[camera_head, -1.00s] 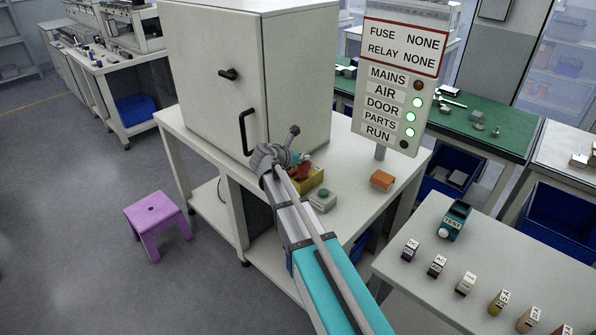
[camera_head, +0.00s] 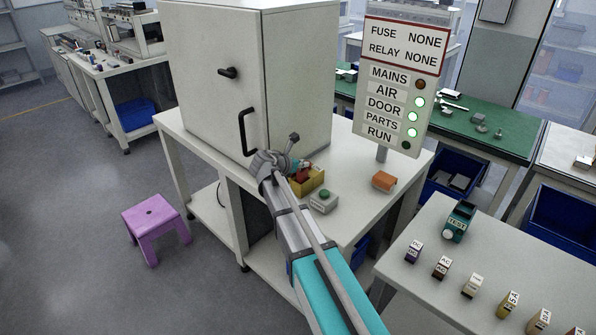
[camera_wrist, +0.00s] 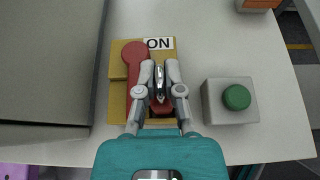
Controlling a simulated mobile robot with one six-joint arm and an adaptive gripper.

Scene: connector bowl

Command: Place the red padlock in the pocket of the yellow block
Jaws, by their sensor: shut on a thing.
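The yellow block (camera_wrist: 117,98) lies on the bench, with a white ON label (camera_wrist: 158,43) at its far edge. It also shows beside my gripper in the head view (camera_head: 318,182). A red lever (camera_wrist: 135,56) lies along the block's left part. My gripper (camera_wrist: 160,88) is over the block's middle, shut on the red padlock (camera_wrist: 162,106). The padlock's metal shackle shows between the fingers, and its red body is mostly hidden by them. I cannot tell whether the padlock touches the block, and the pocket is hidden. My gripper also shows in the head view (camera_head: 292,164).
A grey box with a green button (camera_wrist: 236,97) stands right of the block. A large grey cabinet (camera_wrist: 45,65) rises close on the left. An orange block (camera_head: 384,181) lies farther right. The bench between is clear. A status sign (camera_head: 398,85) stands behind.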

